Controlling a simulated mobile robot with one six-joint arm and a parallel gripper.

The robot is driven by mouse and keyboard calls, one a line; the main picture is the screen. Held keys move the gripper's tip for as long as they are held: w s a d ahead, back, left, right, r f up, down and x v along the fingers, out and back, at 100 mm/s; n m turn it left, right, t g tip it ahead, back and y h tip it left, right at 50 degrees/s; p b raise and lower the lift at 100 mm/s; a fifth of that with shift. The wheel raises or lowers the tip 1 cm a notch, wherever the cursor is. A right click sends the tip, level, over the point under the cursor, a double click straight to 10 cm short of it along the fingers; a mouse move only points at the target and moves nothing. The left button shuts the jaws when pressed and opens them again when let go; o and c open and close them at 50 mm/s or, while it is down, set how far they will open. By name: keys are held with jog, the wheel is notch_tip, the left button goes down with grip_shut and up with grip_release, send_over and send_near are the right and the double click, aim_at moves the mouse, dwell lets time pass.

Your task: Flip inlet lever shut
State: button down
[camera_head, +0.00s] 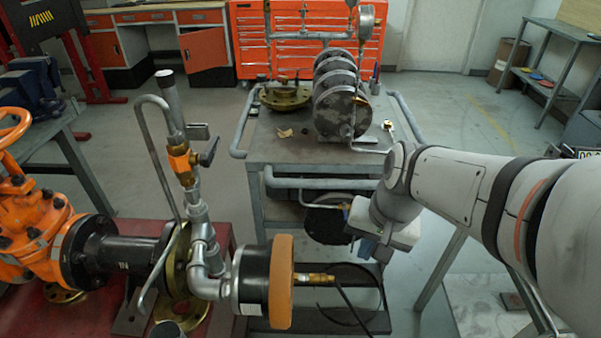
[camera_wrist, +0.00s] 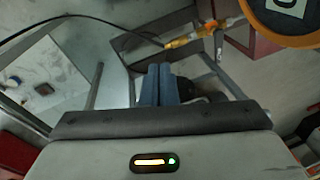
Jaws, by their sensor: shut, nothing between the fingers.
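My gripper (camera_wrist: 159,68) shows in the wrist view with its two blue fingers pressed together and nothing between them. In the head view my gripper (camera_head: 368,250) hangs at the end of the arm, right of the pipe assembly and in front of the cart. A brass valve body (camera_head: 180,160) with a dark lever (camera_head: 209,152) sits on the upright pipe at left, well away from my gripper. A brass hose fitting (camera_head: 316,279) sticks out right of the orange-rimmed disc (camera_head: 281,282). The fitting also shows in the wrist view (camera_wrist: 188,41), beyond the fingers. I cannot tell which part is the inlet lever.
A grey cart (camera_head: 300,150) with flanged parts and gauges stands behind. A black hose (camera_head: 350,305) loops below my gripper. An orange gate valve (camera_head: 35,230) is at far left. Open floor lies at the right behind my arm.

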jog(key=w+a+f+m+y+b, duration=0.2)
jog(key=w+f+m+y+b, duration=0.35)
jog(key=w+f+m, duration=1.05)
jog(key=a+f+y, duration=0.1)
jog(key=a+f, duration=0.4)
jog(key=a, duration=0.5)
jog(key=shift+w+f+m, duration=0.3)
jog(key=shift+w+f, duration=0.05)
jog(key=shift+a+y, duration=0.1)
jog(key=shift+y, duration=0.15)
